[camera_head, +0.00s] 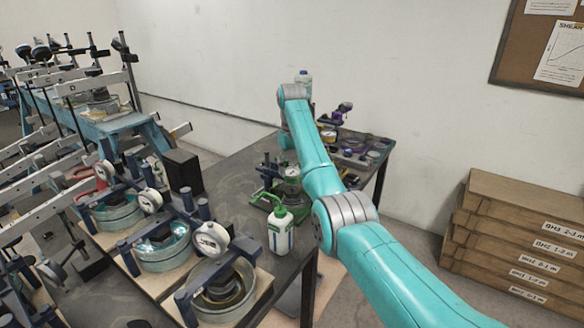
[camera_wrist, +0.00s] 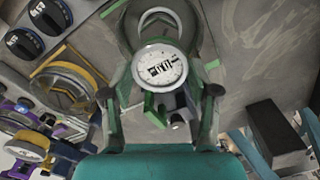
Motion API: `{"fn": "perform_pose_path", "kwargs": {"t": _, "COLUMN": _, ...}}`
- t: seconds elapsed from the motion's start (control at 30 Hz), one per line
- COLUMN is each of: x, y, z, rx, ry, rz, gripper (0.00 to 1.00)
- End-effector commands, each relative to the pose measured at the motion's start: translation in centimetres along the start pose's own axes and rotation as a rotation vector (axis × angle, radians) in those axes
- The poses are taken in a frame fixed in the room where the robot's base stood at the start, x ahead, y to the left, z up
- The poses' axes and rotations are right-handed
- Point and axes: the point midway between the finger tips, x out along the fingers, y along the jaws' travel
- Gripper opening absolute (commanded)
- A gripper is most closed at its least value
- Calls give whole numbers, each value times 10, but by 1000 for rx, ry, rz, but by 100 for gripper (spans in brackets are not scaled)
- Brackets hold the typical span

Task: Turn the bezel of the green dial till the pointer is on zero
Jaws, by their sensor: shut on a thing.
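The green dial has a round white face (camera_wrist: 160,68) with black marks, seen close up in the wrist view between my fingers. I cannot make out where its pointer stands. My gripper (camera_wrist: 161,88) has one dark finger on each side of the dial and is shut on its bezel; the exact contacts are hard to see. The green frame (camera_wrist: 151,109) that carries the dial shows below and around it. In the head view, the dial (camera_head: 292,173) and its green frame (camera_head: 269,196) stand on the dark table, and my arm hides most of the gripper.
Several lever frames with dials (camera_head: 211,238) crowd the left. A black block (camera_head: 183,171) stands at the table's left. Purple and yellow items (camera_head: 345,140) lie behind, right. Bare tabletop (camera_head: 235,170) lies between.

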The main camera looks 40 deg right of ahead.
Motion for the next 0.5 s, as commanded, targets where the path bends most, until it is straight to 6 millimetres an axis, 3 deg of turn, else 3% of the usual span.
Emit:
{"fn": "perform_pose_path", "kwargs": {"t": 0.47, "x": 2, "y": 0, "z": 0, "rx": -13, "ry": -3, "rz": -1, "gripper": 25}}
{"fn": "perform_pose_path", "kwargs": {"t": 0.5, "x": 2, "y": 0, "z": 0, "rx": -13, "ry": -3, "rz": -1, "gripper": 68}}
